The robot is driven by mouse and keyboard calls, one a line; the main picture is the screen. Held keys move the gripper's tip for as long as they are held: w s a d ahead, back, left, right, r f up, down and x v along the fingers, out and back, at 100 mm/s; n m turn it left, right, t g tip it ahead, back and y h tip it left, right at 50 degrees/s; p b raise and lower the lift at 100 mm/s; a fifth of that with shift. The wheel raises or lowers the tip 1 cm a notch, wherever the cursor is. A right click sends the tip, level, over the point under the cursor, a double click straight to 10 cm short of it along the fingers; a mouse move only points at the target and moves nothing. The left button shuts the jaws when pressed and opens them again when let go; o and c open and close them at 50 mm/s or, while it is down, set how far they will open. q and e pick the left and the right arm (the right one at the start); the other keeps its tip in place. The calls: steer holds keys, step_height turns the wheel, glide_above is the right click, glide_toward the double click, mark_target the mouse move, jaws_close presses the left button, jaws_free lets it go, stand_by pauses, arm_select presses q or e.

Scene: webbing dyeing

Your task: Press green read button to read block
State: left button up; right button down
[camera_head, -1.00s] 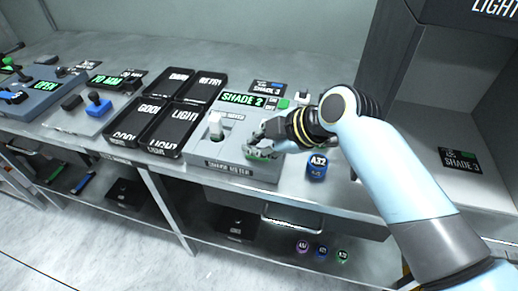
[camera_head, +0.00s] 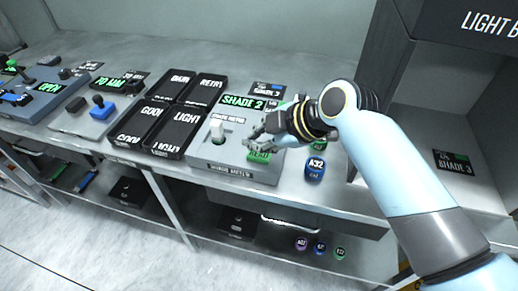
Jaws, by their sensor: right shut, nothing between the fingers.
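The green read button (camera_head: 259,157) sits at the front right of the grey shade meter (camera_head: 231,169). My right gripper (camera_head: 254,143) is shut and empty, just above and behind the button in the picture. I cannot tell whether its fingertips touch the button. A white block (camera_head: 217,126) stands in the meter's slot to the left of the gripper. The meter's display (camera_head: 243,101) reads "SHADE 2" in green. My left gripper is not in view.
Black trays (camera_head: 177,131) with labels lie left of the meter. A blue A32 pot (camera_head: 315,168) stands right of it, with a green-marked pot (camera_head: 320,145) behind. A dark light booth (camera_head: 440,110) rises at the right.

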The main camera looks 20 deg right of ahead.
mark_target(257, 157)
steer(key=shift+r+p, duration=1.6)
steer(key=shift+r, duration=0.4)
steer(key=shift+f, duration=0.1)
